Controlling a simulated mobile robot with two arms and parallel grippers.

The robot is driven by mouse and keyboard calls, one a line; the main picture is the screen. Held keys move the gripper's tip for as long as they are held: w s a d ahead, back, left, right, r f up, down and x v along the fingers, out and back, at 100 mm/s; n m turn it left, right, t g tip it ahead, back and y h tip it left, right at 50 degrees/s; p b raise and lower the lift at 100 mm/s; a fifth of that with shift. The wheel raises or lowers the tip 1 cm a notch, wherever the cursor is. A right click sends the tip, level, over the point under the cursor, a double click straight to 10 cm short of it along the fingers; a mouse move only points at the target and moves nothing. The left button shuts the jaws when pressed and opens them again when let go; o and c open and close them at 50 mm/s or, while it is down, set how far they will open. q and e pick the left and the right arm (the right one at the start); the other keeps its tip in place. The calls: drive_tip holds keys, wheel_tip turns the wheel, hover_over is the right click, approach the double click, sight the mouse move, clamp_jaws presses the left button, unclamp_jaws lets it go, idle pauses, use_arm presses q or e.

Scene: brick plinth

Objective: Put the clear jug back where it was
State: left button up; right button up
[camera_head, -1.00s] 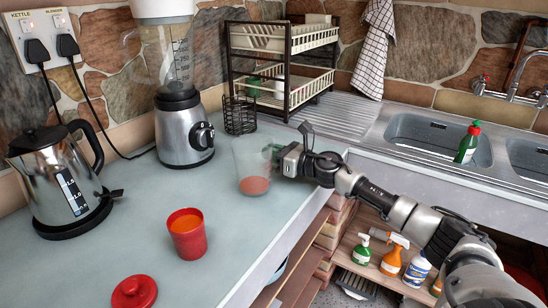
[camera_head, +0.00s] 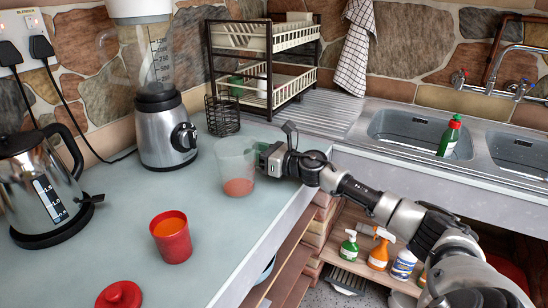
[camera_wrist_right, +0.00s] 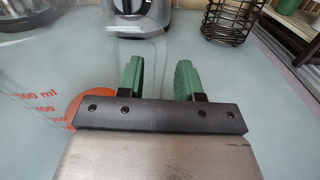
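The clear jug (camera_head: 236,168) stands upright on the pale counter (camera_head: 110,190), just in front of the blender, with a thin red-orange layer at its bottom. In the right wrist view its clear wall with red millilitre marks (camera_wrist_right: 40,100) fills the left side. My right gripper (camera_head: 262,155) is at the jug's right side in the head view. Whether a finger still touches the jug I cannot tell. My left gripper is not in view.
A blender (camera_head: 165,130) and a kettle (camera_head: 45,190) stand at the back and left. A red cup (camera_head: 171,238) and red lid (camera_head: 119,295) are in front. A wire basket (camera_head: 222,114) and dish rack (camera_head: 262,65) stand behind; the sink (camera_head: 415,135) is right.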

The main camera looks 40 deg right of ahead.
drive_tip(key=v, duration=0.2)
drive_tip(key=b+v, duration=0.1)
drive_tip(key=v, duration=0.1)
drive_tip(key=b+v, duration=0.1)
drive_tip(key=v, duration=0.1)
drive_tip(key=shift+s+f, duration=0.2)
drive_tip(key=shift+f, duration=0.05)
drive_tip(key=b+v, duration=0.1)
drive_tip(key=v, duration=0.2)
drive_tip(key=shift+s+d, duration=0.15)
drive_tip(key=shift+s, duration=0.15)
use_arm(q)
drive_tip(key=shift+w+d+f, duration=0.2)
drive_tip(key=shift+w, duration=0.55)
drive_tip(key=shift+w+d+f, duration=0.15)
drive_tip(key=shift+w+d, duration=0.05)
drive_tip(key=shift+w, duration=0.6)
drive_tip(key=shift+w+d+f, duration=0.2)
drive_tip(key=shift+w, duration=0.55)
use_arm(e)
drive_tip(key=shift+v, duration=0.85)
drive_tip(key=shift+r, duration=0.25)
